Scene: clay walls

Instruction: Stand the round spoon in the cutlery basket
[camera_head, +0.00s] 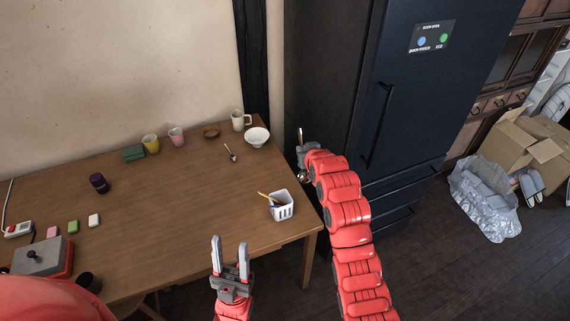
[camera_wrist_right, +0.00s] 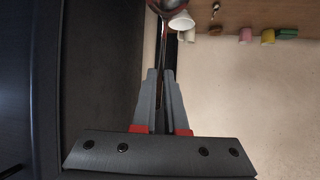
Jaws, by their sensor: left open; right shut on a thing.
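My right gripper (camera_head: 303,154) is shut on the round spoon, off the table's right edge in front of the fridge. The spoon's handle (camera_head: 300,136) points up and its bowl (camera_head: 304,177) hangs below the fingers. In the right wrist view the spoon (camera_wrist_right: 165,45) runs up from between the fingers (camera_wrist_right: 160,85), its bowl cut off by the top edge. The white cutlery basket (camera_head: 283,213) stands near the table's right front corner, with a wooden-handled item and dark items in it. My left gripper (camera_head: 230,248) is open and empty at the table's front edge.
On the wooden table (camera_head: 190,210), another spoon (camera_head: 231,153) lies near a white bowl (camera_head: 257,137) and a cream mug (camera_head: 239,120). Cups, a green block (camera_head: 134,153) and a dark jar (camera_head: 98,183) stand further left. The dark fridge (camera_head: 400,110) is close on the right.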

